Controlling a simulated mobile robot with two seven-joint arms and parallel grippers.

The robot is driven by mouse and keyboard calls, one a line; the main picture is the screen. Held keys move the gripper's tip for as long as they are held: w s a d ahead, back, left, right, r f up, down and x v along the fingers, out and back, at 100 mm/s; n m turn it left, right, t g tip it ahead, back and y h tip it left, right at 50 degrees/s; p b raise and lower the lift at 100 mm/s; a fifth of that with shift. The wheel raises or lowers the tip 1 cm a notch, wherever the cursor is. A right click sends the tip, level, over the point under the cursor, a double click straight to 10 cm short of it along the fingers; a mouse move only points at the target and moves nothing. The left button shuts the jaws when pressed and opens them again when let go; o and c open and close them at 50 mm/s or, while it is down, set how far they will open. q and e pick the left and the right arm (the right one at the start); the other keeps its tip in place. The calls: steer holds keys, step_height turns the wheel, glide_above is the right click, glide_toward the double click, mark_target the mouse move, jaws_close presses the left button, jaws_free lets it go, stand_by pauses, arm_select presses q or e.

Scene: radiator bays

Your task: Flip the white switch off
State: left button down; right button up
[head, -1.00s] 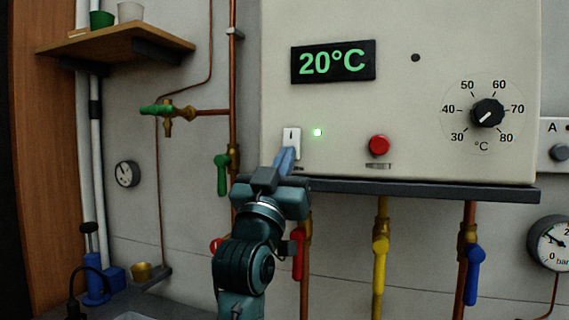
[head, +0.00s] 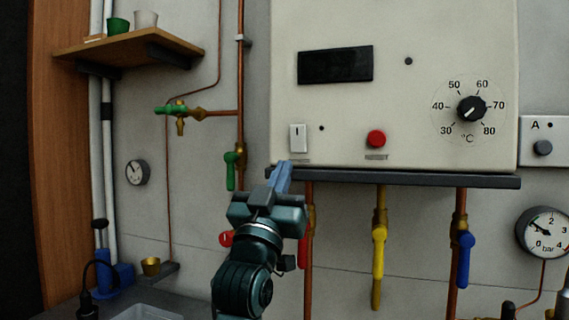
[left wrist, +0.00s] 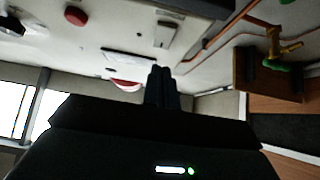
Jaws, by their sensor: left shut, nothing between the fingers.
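The white switch (head: 298,138) sits low on the left of the pale boiler panel (head: 340,120). The small round lamp (head: 321,128) to its right is dark, and the display (head: 335,65) above is blank. My left gripper (head: 284,166) has its blue fingers shut and empty, with the tips just below the switch and apart from it. In the left wrist view the switch (left wrist: 166,35) shows beyond the dark closed fingers (left wrist: 161,72). My right gripper is in neither view.
A red reset button (head: 376,138) and a temperature dial (head: 471,108) are to the right on the panel. A dark ledge (head: 400,179) runs under it. Below hang pipes with a yellow valve handle (head: 379,250) and a blue one (head: 465,258). A wooden shelf (head: 130,50) is upper left.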

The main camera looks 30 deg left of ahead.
arm_select(q)
step_height(320, 180, down, 6)
steer(key=s+b, duration=0.1)
steer(key=s, duration=0.2)
steer(key=shift+d+r, duration=0.15)
steer(key=shift+d, duration=0.15)
